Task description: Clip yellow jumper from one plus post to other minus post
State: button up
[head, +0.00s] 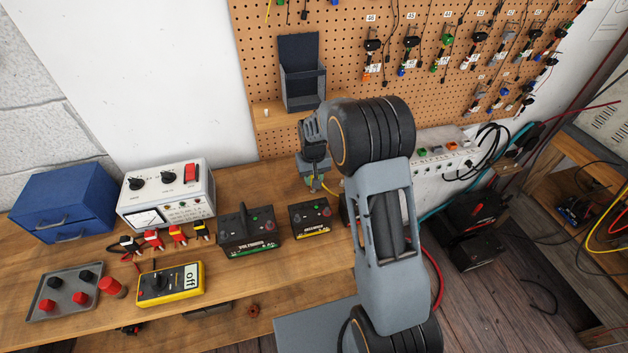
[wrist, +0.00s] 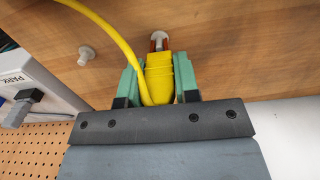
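My gripper (head: 316,184) is low over the back of the bench, pointing down. In the wrist view, its green fingers (wrist: 158,82) are shut on a yellow clip (wrist: 159,80). The yellow jumper's cable (wrist: 112,38) runs off to the upper left. The clip's coppery jaws meet a pale peg (wrist: 158,39); I cannot tell if they grip it. A large black battery (head: 248,240) with red and green post tops stands left of the gripper. A smaller black battery (head: 311,220) stands just in front, also with red and green tops. My arm hides the area to its right.
A second pale peg (wrist: 86,56) stands beside the clip. A white tester (head: 166,195), blue drawers (head: 63,203), yellow multimeter (head: 170,285) and grey tray (head: 65,292) occupy the left. A white switch box (head: 440,148) is behind my arm. Bench front centre is fairly clear.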

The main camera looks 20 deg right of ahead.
jog(key=shift+c, duration=1)
jog(key=shift+r+p, duration=1.25)
jog(key=shift+r, duration=0.75)
jog(key=shift+r, duration=0.1)
jog(key=shift+r+p, duration=0.3)
notch_tip(320, 180, up, 11)
jog(key=p, duration=0.5)
jog(key=b, duration=0.3)
send_over(297, 216)
notch_tip(297, 216, down, 4)
jog(key=b, duration=0.3)
jog(key=shift+w+f+b, duration=0.1)
jog(key=shift+b, duration=0.2)
jog(key=shift+f+b, duration=0.4)
jog(key=shift+f, duration=0.2)
